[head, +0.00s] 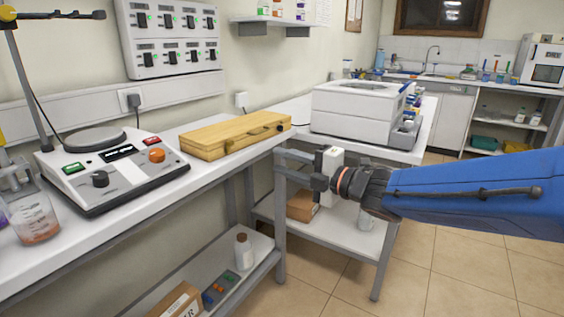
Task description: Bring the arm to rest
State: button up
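My blue arm (480,194) reaches in from the right edge in the head view. It is stretched out to the left, roughly level. My gripper (280,164) is at its end, with two dark fingers apart and nothing between them. It appears in front of the corner where the two white benches meet, to the right of and below the wooden case (222,138). I cannot tell the exact gap between the fingers and the bench edge.
A hotplate stirrer (110,170) and a beaker (34,222) stand on the left bench. A large white machine (362,112) is on the bench behind my gripper. A white bottle (243,252) stands on the lower shelf. Tiled floor (450,275) is open below the arm.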

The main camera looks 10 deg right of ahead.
jog(key=s+d+f+m+h, duration=0.25)
jog(key=d+m+h, duration=0.35)
jog(key=d+m, duration=0.3)
jog(key=s+d+f+m+h, duration=0.1)
jog(key=d+f+m+h, duration=0.3)
jog(key=d+m+h, duration=0.55)
jog(key=s+d+f+m+g+y, duration=0.1)
jog(key=s+f+m+g, duration=0.3)
jog(key=s, duration=0.7)
jog(key=s+d+f+m+g+y, duration=0.1)
jog(key=s+f+m, duration=0.4)
jog(key=s, duration=0.6)
notch_tip(320, 180, down, 3)
jog(key=d+g, duration=0.1)
jog(key=g, duration=0.1)
jog(key=shift+r+g, duration=0.2)
jog(key=shift+g, duration=0.2)
jog(key=shift+d+y, duration=0.1)
jog(key=shift+y, duration=0.15)
